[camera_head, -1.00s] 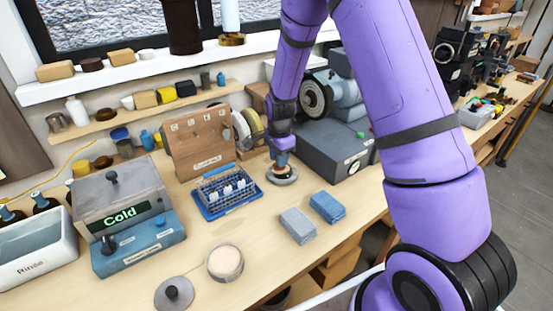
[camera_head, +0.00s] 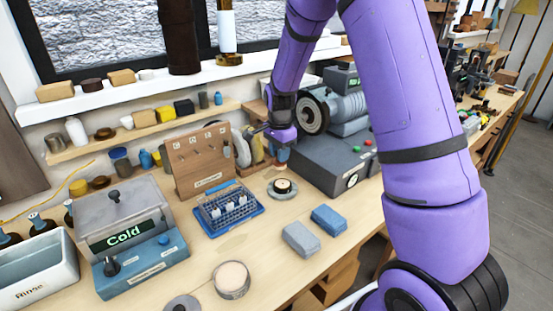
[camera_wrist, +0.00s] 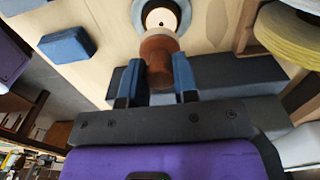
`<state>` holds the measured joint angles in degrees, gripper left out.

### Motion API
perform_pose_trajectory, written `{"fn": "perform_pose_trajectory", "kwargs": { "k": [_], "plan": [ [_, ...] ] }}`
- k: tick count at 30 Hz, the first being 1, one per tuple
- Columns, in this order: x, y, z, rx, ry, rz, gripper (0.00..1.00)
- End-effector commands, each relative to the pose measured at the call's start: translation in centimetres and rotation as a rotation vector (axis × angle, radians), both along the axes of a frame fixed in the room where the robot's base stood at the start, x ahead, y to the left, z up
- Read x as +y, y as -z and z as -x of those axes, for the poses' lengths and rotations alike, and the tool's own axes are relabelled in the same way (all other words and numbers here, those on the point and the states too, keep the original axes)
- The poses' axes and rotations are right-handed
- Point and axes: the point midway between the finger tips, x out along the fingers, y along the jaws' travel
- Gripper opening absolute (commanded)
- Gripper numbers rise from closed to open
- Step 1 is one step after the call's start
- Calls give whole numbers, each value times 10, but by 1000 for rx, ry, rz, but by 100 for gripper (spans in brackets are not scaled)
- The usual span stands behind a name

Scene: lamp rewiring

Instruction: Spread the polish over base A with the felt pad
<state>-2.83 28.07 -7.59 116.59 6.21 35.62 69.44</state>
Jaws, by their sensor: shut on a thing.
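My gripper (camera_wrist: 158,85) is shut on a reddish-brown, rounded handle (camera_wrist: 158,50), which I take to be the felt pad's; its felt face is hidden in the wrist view. In the head view my gripper (camera_head: 281,152) is above and slightly behind a round grey base (camera_head: 272,194) on the bench, apart from it.
Two blocks, blue (camera_head: 328,220) and grey-blue (camera_head: 300,239), lie in front of the base. A blue tray with a rack (camera_head: 228,207) stands left. A grey grinder unit (camera_head: 325,165) stands close right. An open tin with pale contents (camera_head: 231,278) is near the front.

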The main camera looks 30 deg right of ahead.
Motion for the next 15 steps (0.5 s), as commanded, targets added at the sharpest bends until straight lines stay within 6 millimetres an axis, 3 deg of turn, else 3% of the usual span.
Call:
{"fn": "perform_pose_trajectory", "kwargs": {
  "k": [15],
  "plan": [
    [-3,-7,3,0,1,0,0]
  ]
}}
